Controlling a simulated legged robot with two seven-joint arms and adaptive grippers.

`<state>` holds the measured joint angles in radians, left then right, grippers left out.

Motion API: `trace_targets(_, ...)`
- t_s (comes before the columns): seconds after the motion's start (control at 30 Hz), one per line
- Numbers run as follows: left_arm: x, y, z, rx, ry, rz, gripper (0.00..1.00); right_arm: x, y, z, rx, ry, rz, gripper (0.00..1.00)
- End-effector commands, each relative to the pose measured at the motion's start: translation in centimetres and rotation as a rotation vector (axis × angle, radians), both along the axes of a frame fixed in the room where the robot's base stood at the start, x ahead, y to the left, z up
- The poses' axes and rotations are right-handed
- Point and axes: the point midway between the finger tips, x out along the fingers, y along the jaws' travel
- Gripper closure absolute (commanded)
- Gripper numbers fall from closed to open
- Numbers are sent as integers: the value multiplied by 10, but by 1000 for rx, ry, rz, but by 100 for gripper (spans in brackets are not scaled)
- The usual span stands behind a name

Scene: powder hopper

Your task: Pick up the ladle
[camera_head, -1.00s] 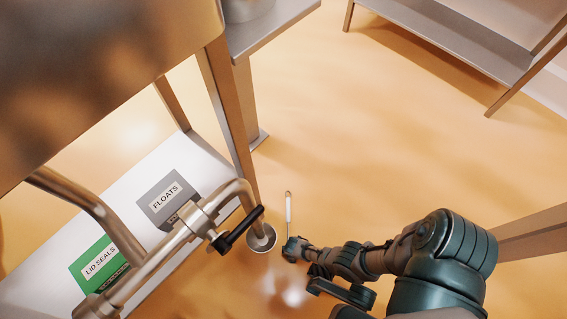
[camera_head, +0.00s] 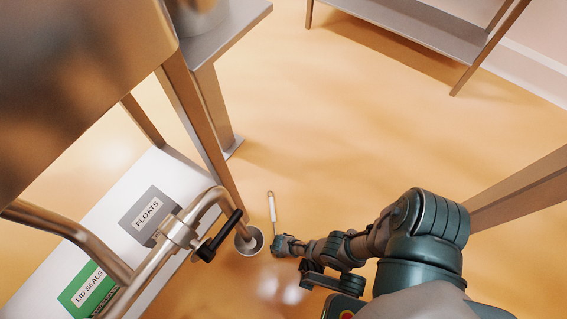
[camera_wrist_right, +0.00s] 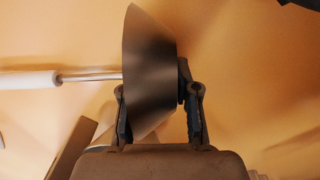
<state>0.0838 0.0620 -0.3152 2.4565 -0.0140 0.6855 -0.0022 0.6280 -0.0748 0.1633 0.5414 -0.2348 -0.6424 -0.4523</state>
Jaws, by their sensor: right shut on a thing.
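The ladle (camera_head: 272,207) shows in the head view as a thin white handle beside the tip of my right gripper (camera_head: 280,245), low over or at the floor. In the right wrist view my right gripper (camera_wrist_right: 160,112) has its fingers on both sides of a dark flared bowl (camera_wrist_right: 150,70) and is shut on it. The ladle's metal rod and white handle (camera_wrist_right: 30,80) run to the left from behind the bowl. In the head view my gripper hides much of the bowl end. My left gripper is out of view.
A round metal cup (camera_head: 249,241) sits by the lower end of a metal leg, just left of my gripper. A bent pipe with a black lever (camera_head: 220,236) and a white bench with FLOATS (camera_head: 148,214) and LID SEALS labels are left. Open floor lies beyond.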

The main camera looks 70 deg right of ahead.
Motion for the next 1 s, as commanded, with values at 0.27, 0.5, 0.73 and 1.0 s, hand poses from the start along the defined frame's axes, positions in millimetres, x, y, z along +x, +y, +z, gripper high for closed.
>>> trace_targets(0.27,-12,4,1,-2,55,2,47,3,-27,27,-5,-5,-2,100)
trace_targets(0.5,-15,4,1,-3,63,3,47,-3,-88,31,-5,-1,-2,100)
trace_targets(0.73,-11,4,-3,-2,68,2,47,-6,-139,34,-3,1,-1,100)
trace_targets(1.0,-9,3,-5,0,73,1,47,-7,-160,36,-1,0,0,100)
